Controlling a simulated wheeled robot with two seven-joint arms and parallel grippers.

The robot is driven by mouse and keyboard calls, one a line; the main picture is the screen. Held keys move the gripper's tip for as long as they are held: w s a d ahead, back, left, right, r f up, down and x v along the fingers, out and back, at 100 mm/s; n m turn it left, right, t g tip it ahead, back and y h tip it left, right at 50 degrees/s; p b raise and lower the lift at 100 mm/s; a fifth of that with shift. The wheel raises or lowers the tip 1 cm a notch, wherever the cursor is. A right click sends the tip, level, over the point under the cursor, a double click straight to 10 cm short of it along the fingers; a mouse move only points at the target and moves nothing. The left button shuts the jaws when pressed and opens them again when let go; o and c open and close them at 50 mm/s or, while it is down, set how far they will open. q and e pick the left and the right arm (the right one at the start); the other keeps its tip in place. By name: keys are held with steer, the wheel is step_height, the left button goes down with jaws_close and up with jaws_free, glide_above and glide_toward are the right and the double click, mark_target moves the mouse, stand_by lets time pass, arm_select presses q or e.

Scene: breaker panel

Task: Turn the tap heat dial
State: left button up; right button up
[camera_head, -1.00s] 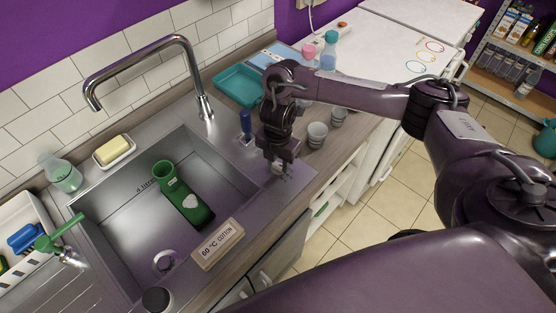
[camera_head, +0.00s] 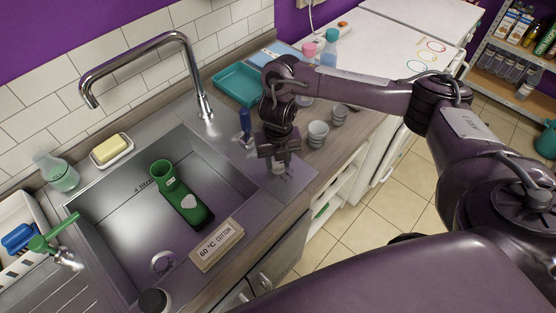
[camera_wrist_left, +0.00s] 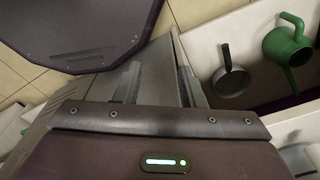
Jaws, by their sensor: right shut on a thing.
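The tap heat dial (camera_head: 279,169) is a small pale knob on the steel counter, to the right of the sink; most of it is hidden by my right gripper. My right gripper (camera_head: 278,166) points down over it and is shut on it. The tap (camera_head: 202,98) is a tall curved steel spout behind the sink (camera_head: 240,174). My left gripper (camera_wrist_left: 161,85) shows only in the left wrist view, its two fingers apart with nothing between them, away from the dial.
A blue upright handle (camera_head: 245,122) and pale cups (camera_head: 318,131) stand close to my right gripper. A "60 °C cotton" block (camera_head: 217,245) sits on the front edge. A pan (camera_wrist_left: 230,80) and green watering can (camera_wrist_left: 287,42) show near my left gripper.

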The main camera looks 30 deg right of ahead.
mark_target(278, 164)
steer(key=n+b, duration=0.1)
steer(key=n, duration=0.6)
stand_by(0.6)
steer(key=o, duration=1)
steer(key=shift+r, duration=0.15)
step_height(278, 164, up, 8)
steer(key=shift+f+p, duration=0.2)
steer(key=shift+p, duration=0.55)
steer(key=shift+s+f, duration=0.1)
steer(key=shift+s, duration=0.05)
